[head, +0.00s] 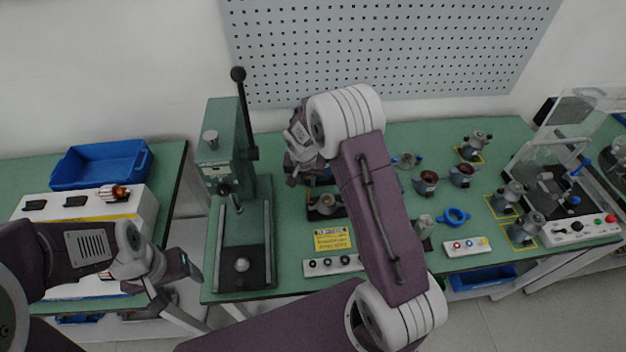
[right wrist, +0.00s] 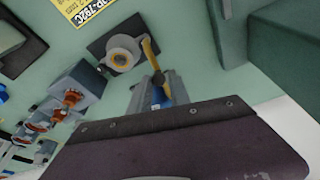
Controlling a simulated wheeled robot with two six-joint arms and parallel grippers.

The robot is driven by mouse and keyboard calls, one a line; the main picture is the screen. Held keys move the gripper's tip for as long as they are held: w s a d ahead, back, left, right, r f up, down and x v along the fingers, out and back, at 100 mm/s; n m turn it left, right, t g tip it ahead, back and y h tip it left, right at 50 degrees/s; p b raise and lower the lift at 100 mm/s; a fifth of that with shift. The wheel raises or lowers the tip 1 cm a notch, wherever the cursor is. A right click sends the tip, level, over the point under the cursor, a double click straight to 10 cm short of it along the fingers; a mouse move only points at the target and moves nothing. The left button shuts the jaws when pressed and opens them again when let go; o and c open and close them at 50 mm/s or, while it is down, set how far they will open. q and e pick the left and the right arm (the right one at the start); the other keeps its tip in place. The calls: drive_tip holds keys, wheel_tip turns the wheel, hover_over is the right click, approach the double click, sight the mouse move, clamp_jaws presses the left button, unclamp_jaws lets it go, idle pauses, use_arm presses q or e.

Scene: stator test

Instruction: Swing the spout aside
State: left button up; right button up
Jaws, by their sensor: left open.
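In the right wrist view, a grey cylinder with a yellow ring (right wrist: 122,53) stands on a dark square plate. A yellow bar with a blue end, which I take for the spout (right wrist: 150,54), lies beside it and runs down between the fingers of my right gripper (right wrist: 158,92). Whether the fingers press on the blue end is unclear. In the head view my right gripper (head: 296,178) is over the green bench, left of my arm link, which hides part of the fixture. My left gripper (head: 180,290) is open and empty, low at the left, in front of the gap between tables.
A green lever press (head: 228,150) stands left of my right gripper. A yellow label (head: 332,240) and a button strip (head: 333,264) lie in front. Several stators and a blue ring (head: 454,217) are to the right. A blue bin (head: 100,163) is on the left table.

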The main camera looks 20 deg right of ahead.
drive_tip(key=w+a, duration=0.4)
drive_tip(key=shift+w+a, duration=0.15)
drive_tip(key=shift+w, duration=0.25)
idle(0.6)
drive_tip(key=shift+s, duration=0.1)
drive_tip(key=shift+o, duration=0.4)
drive_tip(key=shift+o, duration=0.6)
drive_tip(key=p+v, duration=0.3)
drive_tip(key=v, duration=0.3)
drive_tip(key=shift+p, duration=0.35)
